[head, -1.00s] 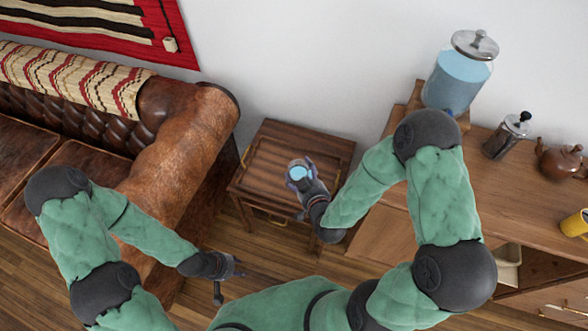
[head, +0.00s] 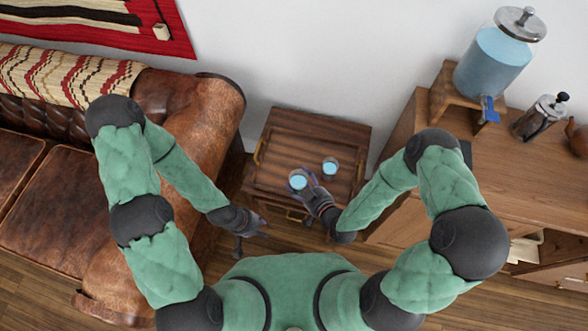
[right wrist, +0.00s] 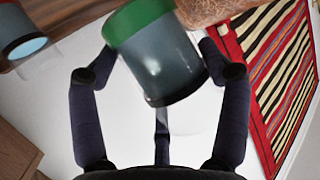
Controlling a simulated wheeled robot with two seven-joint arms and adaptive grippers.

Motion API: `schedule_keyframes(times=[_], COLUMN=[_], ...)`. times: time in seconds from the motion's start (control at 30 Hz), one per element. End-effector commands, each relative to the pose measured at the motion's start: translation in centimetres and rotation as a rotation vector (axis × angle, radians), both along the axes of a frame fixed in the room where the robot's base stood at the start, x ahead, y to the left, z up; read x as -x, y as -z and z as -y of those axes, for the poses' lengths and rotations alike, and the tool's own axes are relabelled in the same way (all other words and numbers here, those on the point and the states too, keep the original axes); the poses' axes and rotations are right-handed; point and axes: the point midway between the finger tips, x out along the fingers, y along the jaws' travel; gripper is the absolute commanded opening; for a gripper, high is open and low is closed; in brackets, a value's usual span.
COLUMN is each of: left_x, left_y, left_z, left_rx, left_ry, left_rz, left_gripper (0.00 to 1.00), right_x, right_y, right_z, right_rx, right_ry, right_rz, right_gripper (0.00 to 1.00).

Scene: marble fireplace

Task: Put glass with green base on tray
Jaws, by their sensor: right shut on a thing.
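The glass with a green base (right wrist: 150,50) is between the fingers of my right gripper (right wrist: 157,62), which is shut on it. It looks tilted in the right wrist view. In the head view this glass (head: 298,180), with pale blue inside, is over the front part of the tray (head: 285,135); whether it touches the tray is unclear. The tray is dark wood with brass handles. A second glass (head: 330,168) stands on the tray to the right; it also shows in the right wrist view (right wrist: 25,40). My left gripper (head: 255,226) is empty and looks open, left of and below the tray.
The tray lies on a small side table by the white wall. A leather sofa (head: 190,135) is to the left. A wooden cabinet (head: 500,195) to the right holds a water dispenser (head: 493,60) and a French press (head: 540,117). The tray's back half is clear.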

Motion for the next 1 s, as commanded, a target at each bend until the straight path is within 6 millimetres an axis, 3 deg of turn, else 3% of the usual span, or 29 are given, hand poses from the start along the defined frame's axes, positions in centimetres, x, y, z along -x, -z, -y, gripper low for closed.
schedule_keyframes(times=[0.33,0.5,0.87,1.0], left_x=[-0.1,-0.1,-0.1,-0.1], left_y=[2.4,3.9,4.8,5.9], left_z=[0.0,0.0,0.0,0.0], left_rx=[0.0,0.0,0.0,0.0], left_ry=[0.0,0.0,0.0,-0.001], left_rz=[0.001,0.001,0.001,0.002], left_gripper=[0.4,0.4,0.4,0.4], right_x=[-6.5,-8.4,-10.1,-10.5], right_y=[3.4,6.5,8.5,10.3], right_z=[-3.8,-4.8,-5.7,-6.0], right_rx=[0.0,-0.001,0.0,0.0], right_ry=[-0.002,0.001,0.002,0.002], right_rz=[0.005,0.001,0.002,0.0], right_gripper=[0.23,0.23,0.23,0.23])
